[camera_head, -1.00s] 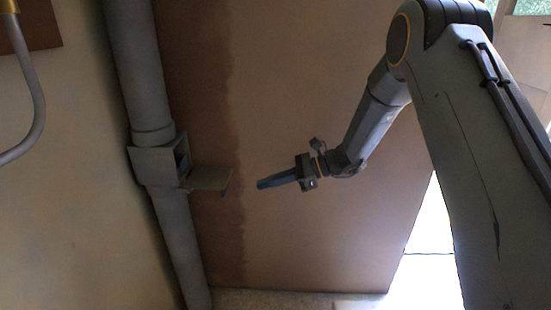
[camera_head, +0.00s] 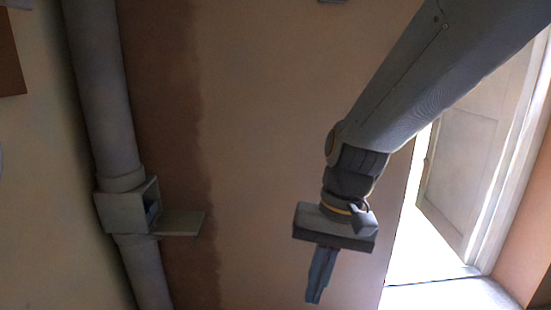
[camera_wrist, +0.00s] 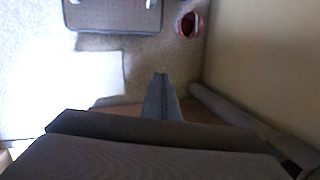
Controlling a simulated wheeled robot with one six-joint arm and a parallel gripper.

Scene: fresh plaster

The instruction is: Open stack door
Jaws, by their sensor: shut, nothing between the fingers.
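A grey stack pipe (camera_head: 97,90) runs down the wall at the left in the head view. A square grey box (camera_head: 123,210) sits around it, with its right side open and dark inside. The stack door (camera_head: 180,222), a flat grey panel, stands swung out to the right from the box. My gripper (camera_head: 315,295) is right of the door and apart from it, pointing down with its fingers together and empty. The shut fingers also show in the wrist view (camera_wrist: 160,95). A grey pipe (camera_wrist: 235,112) runs beside them there; the box and door are not clear in that view.
A bright doorway with a pale door (camera_head: 475,150) is at the right. The wrist view looks down on floor with a dark case (camera_wrist: 115,15) and a small red-rimmed container (camera_wrist: 188,25). Open wall lies between my gripper and the stack door.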

